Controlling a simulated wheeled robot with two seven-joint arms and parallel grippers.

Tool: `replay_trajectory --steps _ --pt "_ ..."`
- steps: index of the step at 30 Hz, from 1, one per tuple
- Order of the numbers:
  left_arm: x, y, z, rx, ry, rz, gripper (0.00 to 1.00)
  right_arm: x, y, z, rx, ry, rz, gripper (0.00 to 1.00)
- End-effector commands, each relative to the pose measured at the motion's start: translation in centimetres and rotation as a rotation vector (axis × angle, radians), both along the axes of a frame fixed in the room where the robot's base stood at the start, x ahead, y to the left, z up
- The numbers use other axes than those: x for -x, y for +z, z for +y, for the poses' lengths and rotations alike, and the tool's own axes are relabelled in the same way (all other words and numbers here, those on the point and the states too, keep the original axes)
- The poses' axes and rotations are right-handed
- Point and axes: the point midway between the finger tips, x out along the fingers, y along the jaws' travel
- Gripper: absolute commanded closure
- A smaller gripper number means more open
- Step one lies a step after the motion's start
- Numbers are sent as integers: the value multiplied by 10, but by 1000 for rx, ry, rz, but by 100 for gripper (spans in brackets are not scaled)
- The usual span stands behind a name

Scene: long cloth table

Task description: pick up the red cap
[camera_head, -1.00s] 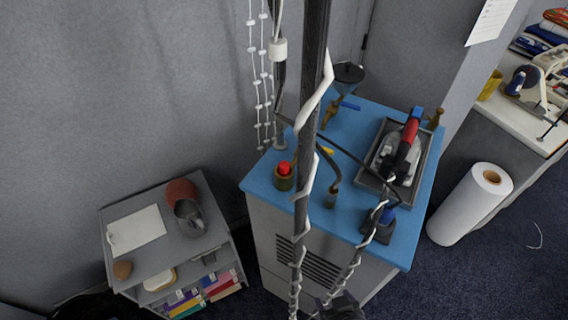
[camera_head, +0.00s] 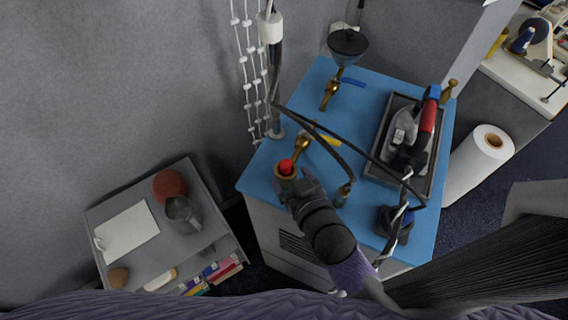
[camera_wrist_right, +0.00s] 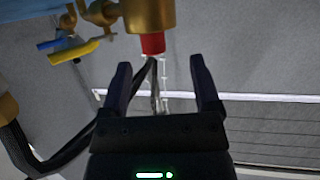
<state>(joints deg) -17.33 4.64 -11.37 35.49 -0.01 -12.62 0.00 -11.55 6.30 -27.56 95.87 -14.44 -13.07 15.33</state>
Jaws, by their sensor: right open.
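The red cap (camera_head: 286,167) sits on top of a brass fitting (camera_head: 287,186) at the left front part of the blue cabinet top. In the right wrist view the red cap (camera_wrist_right: 153,43) and brass fitting (camera_wrist_right: 149,15) appear upside down at the top, just beyond the fingers. My right gripper (camera_head: 301,187) is right beside the cap in the head view. In the wrist view its two dark fingers (camera_wrist_right: 161,72) are spread with nothing between them, and the cap is apart from both. My left gripper is not in view.
The blue cabinet top (camera_head: 362,211) also bears a clothes iron (camera_head: 412,133) in a dark tray, brass valves with blue (camera_head: 352,83) and yellow (camera_head: 327,138) handles, a funnel (camera_head: 347,45) and black hoses. A low grey shelf (camera_head: 150,252) stands to the left. A white roll (camera_head: 478,165) stands right.

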Motion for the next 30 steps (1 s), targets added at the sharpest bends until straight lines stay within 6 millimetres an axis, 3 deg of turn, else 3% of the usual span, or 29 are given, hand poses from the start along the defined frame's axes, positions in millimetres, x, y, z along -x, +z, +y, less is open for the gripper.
replay_trajectory --steps 6,14,17,26,30 --pt "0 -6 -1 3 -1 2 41 -39 -15 11 0 0 0 20" --pt "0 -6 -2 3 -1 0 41 -46 -16 14 -1 1 1 20" --pt "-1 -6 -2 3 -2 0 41 -46 -16 14 -1 0 0 37" --pt "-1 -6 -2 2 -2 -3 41 -45 -16 14 0 0 0 100" --pt "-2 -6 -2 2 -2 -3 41 -45 -16 14 0 0 0 100"
